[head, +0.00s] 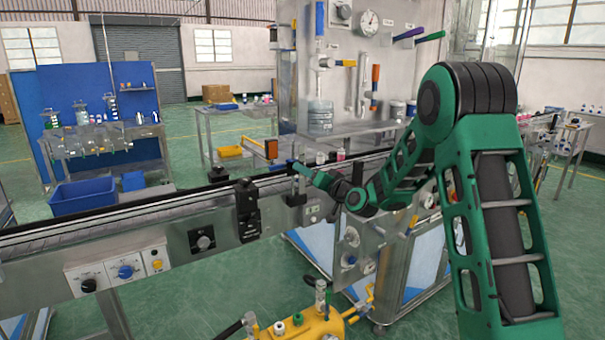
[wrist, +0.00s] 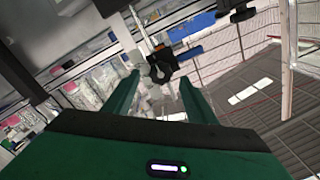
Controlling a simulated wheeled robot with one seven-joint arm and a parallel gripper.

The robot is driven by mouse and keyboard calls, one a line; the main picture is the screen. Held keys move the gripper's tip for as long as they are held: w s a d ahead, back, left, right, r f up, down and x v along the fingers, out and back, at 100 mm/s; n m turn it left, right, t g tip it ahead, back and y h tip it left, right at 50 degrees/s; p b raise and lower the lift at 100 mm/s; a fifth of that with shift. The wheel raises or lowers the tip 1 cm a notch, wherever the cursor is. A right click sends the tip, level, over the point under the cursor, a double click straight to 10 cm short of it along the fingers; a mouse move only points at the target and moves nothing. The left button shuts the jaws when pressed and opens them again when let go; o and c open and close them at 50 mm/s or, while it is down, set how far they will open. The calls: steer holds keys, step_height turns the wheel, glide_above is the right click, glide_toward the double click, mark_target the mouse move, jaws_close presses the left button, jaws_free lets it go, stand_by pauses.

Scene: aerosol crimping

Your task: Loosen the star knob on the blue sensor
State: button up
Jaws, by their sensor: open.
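In the wrist view a black star-shaped knob (wrist: 162,65) sits just ahead of my gripper (wrist: 160,80), in line with the gap between its two green fingers. My gripper is open, with nothing held. I cannot tell whether the fingertips reach around the knob. In the head view my gripper (head: 303,171) is small and reaches left to a metal post at the conveyor rail.
The conveyor (head: 110,220) runs from lower left to the post. An orange sensor (head: 271,149) stands on its far side, close to my gripper. A black box (head: 247,210) is on the near side. A yellow tank (head: 310,328) stands below, and a gauge panel (head: 340,60) rises behind.

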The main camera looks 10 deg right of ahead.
steer(key=shift+x, duration=1.5)
steer(key=c, duration=1)
steer(key=shift+c, duration=0.2)
steer(key=shift+n, duration=8.9)
